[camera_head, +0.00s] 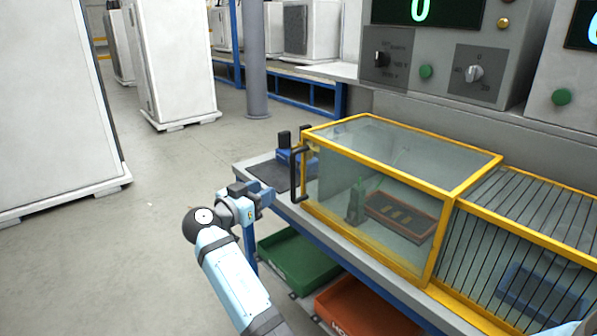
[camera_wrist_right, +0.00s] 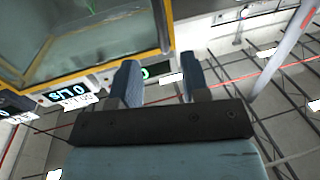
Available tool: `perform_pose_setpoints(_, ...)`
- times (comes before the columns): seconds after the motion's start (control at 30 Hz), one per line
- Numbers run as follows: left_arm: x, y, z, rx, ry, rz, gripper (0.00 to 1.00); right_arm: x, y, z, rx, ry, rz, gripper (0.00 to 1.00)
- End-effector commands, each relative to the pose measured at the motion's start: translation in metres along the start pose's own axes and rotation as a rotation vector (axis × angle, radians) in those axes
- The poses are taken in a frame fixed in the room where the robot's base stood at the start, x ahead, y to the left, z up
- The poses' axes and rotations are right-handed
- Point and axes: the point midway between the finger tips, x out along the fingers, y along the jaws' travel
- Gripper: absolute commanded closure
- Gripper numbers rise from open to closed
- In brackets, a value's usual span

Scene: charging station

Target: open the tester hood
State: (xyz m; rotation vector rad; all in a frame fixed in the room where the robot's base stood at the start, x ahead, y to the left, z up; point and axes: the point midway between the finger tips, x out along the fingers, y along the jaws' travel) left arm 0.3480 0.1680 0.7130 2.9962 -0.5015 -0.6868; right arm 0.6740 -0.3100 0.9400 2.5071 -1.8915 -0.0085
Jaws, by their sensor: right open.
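The tester hood (camera_head: 400,145) is a clear box with a yellow frame. It sits down on the bench, and its panels also fill the upper left of the right wrist view (camera_wrist_right: 90,35). A black handle (camera_head: 297,178) stands upright at its left front corner. My right gripper (camera_head: 267,194) is just left of the handle and apart from it. In the right wrist view its two blue fingers (camera_wrist_right: 160,78) are spread with nothing between them. Inside the hood are a green part (camera_head: 356,202) and a brown tray (camera_head: 400,215), seen through the panel. My left gripper is not in view.
A yellow barred cover (camera_head: 530,210) adjoins the hood on the right. Control panels (camera_head: 440,60) stand behind. A green crate (camera_head: 298,262) and an orange crate (camera_head: 362,308) are under the bench. Blue and black items (camera_head: 290,155) lie left of the hood.

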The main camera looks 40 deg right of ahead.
Motion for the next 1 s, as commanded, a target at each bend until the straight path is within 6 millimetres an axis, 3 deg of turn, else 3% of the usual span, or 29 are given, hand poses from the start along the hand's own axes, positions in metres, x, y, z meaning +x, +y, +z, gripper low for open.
perform_pose_setpoints(0.13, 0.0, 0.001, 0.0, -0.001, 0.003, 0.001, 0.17, 0.005, 0.0, 0.0, 0.004, 0.002, 0.005, 0.58)
perform_pose_setpoints(0.27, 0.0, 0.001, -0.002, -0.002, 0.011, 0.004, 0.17, 0.023, 0.0, 0.0, 0.003, 0.004, 0.006, 0.58)
perform_pose_setpoints(0.7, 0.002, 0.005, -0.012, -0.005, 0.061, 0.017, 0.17, 0.112, 0.001, -0.001, 0.003, 0.003, 0.005, 0.58)
perform_pose_setpoints(1.0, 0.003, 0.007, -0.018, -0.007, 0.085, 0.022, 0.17, 0.137, 0.0, 0.0, 0.002, 0.002, 0.003, 0.58)
